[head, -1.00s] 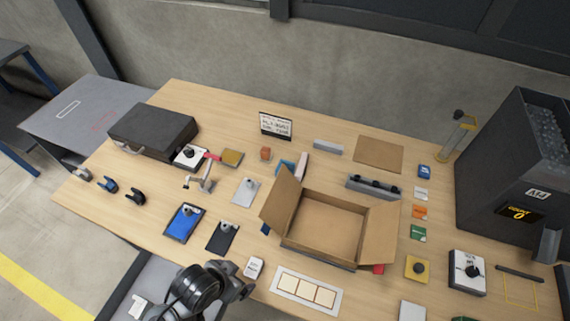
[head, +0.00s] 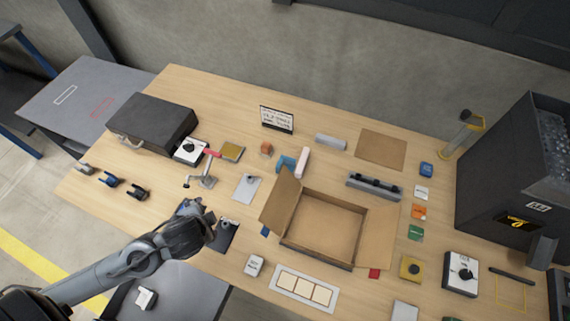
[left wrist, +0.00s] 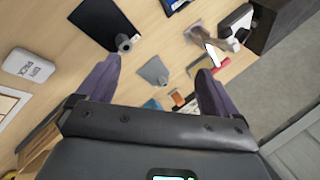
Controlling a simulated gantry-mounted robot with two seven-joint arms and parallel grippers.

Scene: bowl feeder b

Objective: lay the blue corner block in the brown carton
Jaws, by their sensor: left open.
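The blue corner block (head: 285,164) lies on the wooden table just behind the carton's left flap, beside a pink block (head: 302,162). A blue piece, likely this block, shows partly hidden low in the left wrist view (left wrist: 152,104). The brown carton (head: 318,262) stands open and empty at the table's middle, flaps spread left and right. My left gripper (head: 193,207) is over the left front of the table, left of the carton and apart from the blue block. In the left wrist view its jaws (left wrist: 158,66) are open and empty. My right gripper is not in view.
A grey plate with a knob (head: 246,187) and a black plate (head: 225,236) lie left of the carton. A toggle clamp (head: 206,178), an orange block (head: 266,148) and a small sign (head: 277,119) are nearby. A long grey fixture (head: 374,186) lies behind the carton.

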